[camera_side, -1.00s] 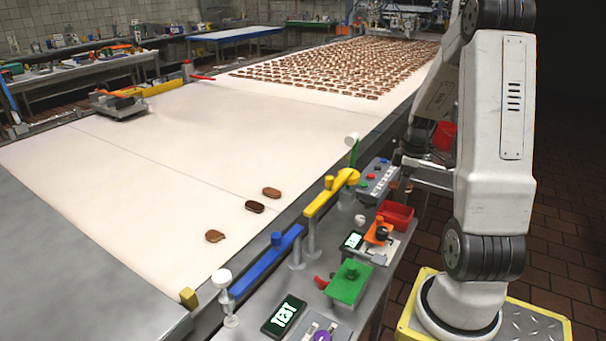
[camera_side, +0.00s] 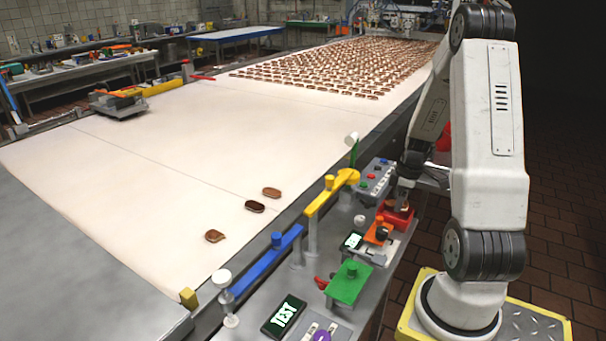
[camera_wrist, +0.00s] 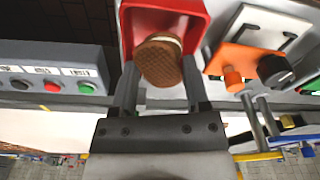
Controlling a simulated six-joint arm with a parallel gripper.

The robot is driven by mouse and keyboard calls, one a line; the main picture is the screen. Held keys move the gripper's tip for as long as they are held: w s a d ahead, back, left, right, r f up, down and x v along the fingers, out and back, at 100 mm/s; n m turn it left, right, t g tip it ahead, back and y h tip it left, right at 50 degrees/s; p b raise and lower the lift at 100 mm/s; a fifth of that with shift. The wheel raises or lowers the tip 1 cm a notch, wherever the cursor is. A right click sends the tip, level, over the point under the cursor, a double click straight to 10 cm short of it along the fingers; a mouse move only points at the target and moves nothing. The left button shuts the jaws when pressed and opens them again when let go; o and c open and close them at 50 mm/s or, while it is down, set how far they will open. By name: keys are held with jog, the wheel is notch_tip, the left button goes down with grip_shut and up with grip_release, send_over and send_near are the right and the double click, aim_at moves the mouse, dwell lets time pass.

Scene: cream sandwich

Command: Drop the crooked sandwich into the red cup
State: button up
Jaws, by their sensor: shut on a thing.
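My gripper (camera_wrist: 160,72) is shut on a brown sandwich (camera_wrist: 161,60) with a waffle-patterned face. A pale cream edge and part of the other wafer show along its top, and it looks tilted between the fingers. The red cup (camera_wrist: 192,38), a box-like open container, is directly behind and around the sandwich in the wrist view. In the side view my gripper (camera_side: 403,190) is low over the red cup (camera_side: 397,219), and the held sandwich is mostly hidden. I cannot tell whether the sandwich touches the cup.
Three sandwiches (camera_side: 215,236) lie apart on the pale belt (camera_side: 130,190), with many in rows at the back. A button box (camera_wrist: 50,72), an orange block with a black knob (camera_wrist: 240,65), and yellow (camera_side: 325,200) and blue (camera_side: 262,262) arms stand near the cup.

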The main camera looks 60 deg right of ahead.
jog(key=shift+f, duration=0.25)
dwell(0.4)
jog(key=o, duration=1.3)
jog(key=shift+r, duration=0.1)
notch_tip(320, 180, up, 12)
jog(key=shift+s, duration=0.3)
jog(key=shift+d, duration=0.1)
